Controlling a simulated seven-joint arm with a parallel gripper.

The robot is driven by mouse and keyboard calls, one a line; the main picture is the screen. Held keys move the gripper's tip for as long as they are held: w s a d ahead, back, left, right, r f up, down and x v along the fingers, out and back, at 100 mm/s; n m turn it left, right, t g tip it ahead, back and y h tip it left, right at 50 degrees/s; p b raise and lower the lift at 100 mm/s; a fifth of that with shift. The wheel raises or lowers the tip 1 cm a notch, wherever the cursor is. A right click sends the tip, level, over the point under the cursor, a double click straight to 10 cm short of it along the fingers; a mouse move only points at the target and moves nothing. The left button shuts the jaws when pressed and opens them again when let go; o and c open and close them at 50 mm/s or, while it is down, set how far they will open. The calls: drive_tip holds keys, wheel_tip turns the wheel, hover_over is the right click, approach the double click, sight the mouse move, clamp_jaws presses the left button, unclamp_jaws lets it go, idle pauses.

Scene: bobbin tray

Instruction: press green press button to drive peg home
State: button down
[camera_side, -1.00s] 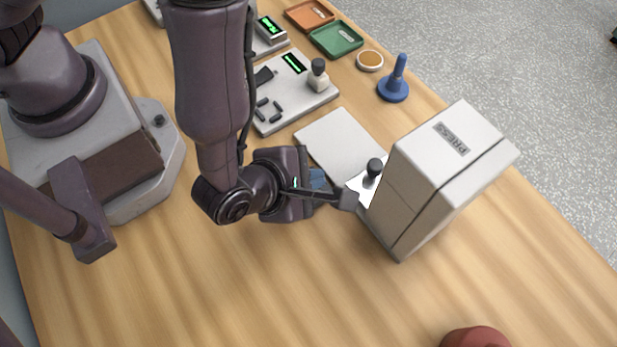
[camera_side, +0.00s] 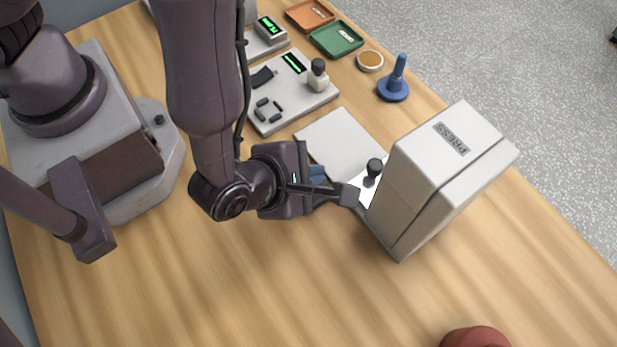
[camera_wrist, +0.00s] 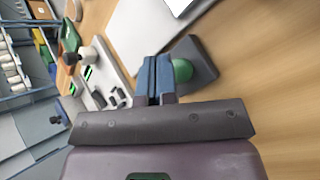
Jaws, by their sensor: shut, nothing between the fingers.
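The press (camera_side: 440,165) is a pale grey block labelled PRESS, standing right of my gripper in the side view. A black-knobbed piece (camera_side: 375,167) stands upright at its near face, above a white plate. The green press button (camera_wrist: 183,70) is a round dome on a dark grey base (camera_wrist: 203,62) in the wrist view. It is hidden behind my arm in the side view. My gripper (camera_wrist: 152,78) has its blue fingers shut and empty, right beside the button and partly overlapping it in the picture. Whether they touch it I cannot tell. The fingers also show in the side view (camera_side: 317,174).
A pale flat plate (camera_side: 340,138) lies beyond my gripper. A device with a green display (camera_side: 290,90), a blue peg-shaped object (camera_side: 394,85), and green (camera_side: 337,38) and orange (camera_side: 309,14) trays stand farther back. A reddish object (camera_side: 474,338) sits at the front.

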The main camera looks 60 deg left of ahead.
drive_tip(key=shift+r, duration=0.1)
drive_tip(key=shift+r, duration=2.5)
